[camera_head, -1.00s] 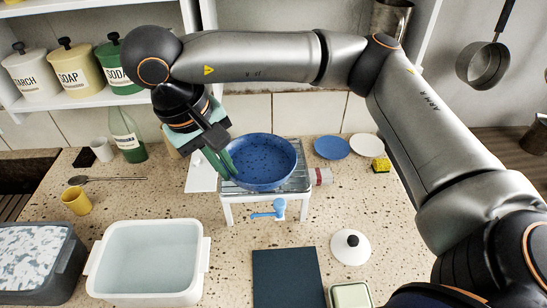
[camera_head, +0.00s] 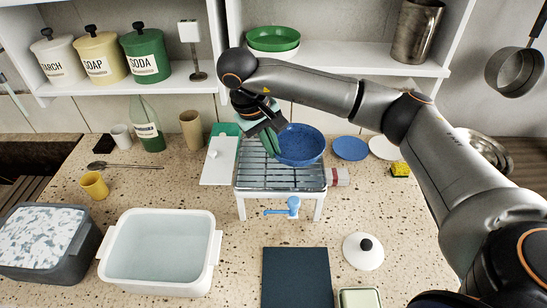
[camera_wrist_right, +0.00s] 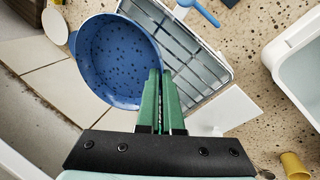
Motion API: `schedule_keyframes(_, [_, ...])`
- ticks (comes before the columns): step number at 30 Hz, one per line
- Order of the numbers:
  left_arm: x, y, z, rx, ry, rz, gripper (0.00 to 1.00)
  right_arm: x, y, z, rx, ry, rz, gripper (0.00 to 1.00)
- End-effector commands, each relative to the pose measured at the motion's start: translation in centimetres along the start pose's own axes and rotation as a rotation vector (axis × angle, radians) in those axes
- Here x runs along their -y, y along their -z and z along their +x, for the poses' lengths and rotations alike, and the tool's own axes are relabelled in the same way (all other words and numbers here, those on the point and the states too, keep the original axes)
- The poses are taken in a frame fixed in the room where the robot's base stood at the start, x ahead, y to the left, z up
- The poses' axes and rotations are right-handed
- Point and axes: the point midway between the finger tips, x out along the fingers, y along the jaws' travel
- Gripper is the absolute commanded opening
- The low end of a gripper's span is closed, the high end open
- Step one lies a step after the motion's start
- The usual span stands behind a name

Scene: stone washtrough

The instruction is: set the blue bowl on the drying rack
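The blue speckled bowl (camera_head: 301,144) is at the back right of the metal drying rack (camera_head: 255,179), overlapping its rear edge in the head view. In the right wrist view the bowl (camera_wrist_right: 112,62) covers part of the rack (camera_wrist_right: 188,48). My right gripper (camera_head: 273,143) is shut on the bowl's near-left rim. Its green fingers (camera_wrist_right: 160,85) meet at the rim in the wrist view. I cannot tell whether the bowl touches the rack. My left gripper is in neither view.
A blue plate (camera_head: 350,148) and a white plate (camera_head: 384,147) lie right of the rack. A white board (camera_head: 219,161) is left of it. A white basin (camera_head: 160,285) and a dark mat (camera_head: 297,278) are in front.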

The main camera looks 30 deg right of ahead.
Motion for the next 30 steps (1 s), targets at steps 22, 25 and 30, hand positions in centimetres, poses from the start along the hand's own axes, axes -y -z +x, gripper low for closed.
schedule_keyframes(22, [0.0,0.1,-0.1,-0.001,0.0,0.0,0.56,0.7,0.6,4.5,-0.001,-0.001,-0.001,0.0])
schedule_keyframes(25, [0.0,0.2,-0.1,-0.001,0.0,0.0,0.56,0.7,0.6,4.4,-0.001,-0.001,-0.002,0.12])
schedule_keyframes(30, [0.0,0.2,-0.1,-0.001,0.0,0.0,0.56,0.7,0.6,4.4,-0.001,-0.001,-0.001,0.31])
